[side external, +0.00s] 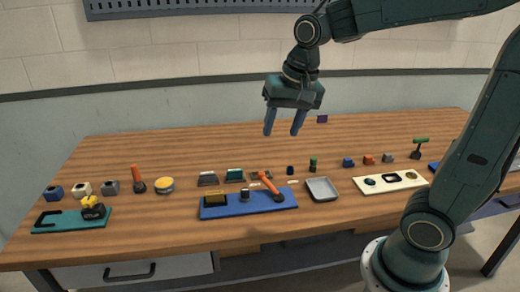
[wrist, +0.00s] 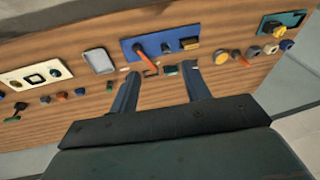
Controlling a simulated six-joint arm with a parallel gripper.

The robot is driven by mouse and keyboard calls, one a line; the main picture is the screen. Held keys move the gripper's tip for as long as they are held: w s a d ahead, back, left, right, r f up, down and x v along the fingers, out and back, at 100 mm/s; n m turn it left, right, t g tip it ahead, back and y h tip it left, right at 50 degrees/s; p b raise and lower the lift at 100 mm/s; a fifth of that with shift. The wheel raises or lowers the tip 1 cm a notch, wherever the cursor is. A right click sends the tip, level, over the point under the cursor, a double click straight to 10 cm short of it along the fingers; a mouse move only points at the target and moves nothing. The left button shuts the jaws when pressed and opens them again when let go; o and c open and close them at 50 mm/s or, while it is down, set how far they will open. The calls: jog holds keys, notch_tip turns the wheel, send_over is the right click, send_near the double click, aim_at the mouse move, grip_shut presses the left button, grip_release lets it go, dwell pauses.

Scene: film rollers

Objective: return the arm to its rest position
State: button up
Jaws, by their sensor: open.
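My gripper (side external: 284,123) hangs above the middle of the wooden table with its two fingers pointing down. The fingers are apart and nothing shows between them. In the wrist view my gripper (wrist: 158,85) is also open and empty, with the table and its small items beyond the fingertips. In the side view it is well above the table and touches nothing.
On the table (side external: 200,150) stand a blue board (side external: 225,211) with an orange-handled tool, a grey tray (side external: 321,189), a cream board (side external: 378,187), a teal board (side external: 60,221) and several small blocks. The back strip of the table is mostly clear. A wall with a dark rail (side external: 190,83) is behind.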

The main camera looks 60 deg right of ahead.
jog(key=s+a+n+t, duration=0.2)
jog(key=s+n, duration=0.6)
jog(key=s, duration=0.6)
jog(key=shift+a, duration=0.25)
